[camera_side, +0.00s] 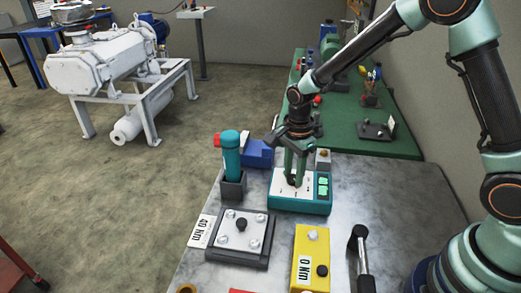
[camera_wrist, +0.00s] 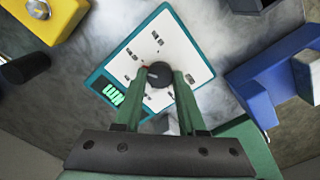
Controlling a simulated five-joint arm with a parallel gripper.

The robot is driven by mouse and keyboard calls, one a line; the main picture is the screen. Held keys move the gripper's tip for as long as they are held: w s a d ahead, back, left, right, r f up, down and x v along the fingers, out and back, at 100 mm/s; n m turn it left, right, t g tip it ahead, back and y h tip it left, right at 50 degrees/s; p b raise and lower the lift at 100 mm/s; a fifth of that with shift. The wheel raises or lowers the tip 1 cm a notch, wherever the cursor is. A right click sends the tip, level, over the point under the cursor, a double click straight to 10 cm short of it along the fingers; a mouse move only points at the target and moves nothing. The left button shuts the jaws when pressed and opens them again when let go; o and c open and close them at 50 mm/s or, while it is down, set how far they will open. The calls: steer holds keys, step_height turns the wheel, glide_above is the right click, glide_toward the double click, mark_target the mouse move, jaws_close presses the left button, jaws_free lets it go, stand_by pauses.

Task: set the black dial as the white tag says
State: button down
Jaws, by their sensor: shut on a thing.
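The black dial (camera_wrist: 157,72) sits on the white face of a teal-edged box (camera_wrist: 200,48), which stands on the grey table in the side view (camera_side: 300,206). My gripper (camera_wrist: 159,90) points down onto the box, one finger on each side of the dial, shut on it. In the side view my gripper (camera_side: 293,181) largely hides the dial. Small marks ring the dial, too small to read. A green display (camera_wrist: 114,95) shows partly on the box. A white tag (camera_side: 201,231) lies at the table's left edge and seems to read 40 Nm, seen turned.
A yellow box (camera_side: 312,250) with a black knob and its own white Nm label stands in front. A dark plate with bolts (camera_side: 240,237) lies front left. A teal cylinder in a holder (camera_side: 232,165) and a blue block (camera_side: 257,153) stand left of my gripper. A black-handled tool (camera_side: 361,250) lies front right.

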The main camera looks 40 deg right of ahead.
mark_target(294, 178)
steer(key=shift+r+m, duration=0.1)
steer(key=shift+m, duration=1.2)
steer(key=shift+c, duration=2.4)
jaws_free()
step_height(294, 178, up, 12)
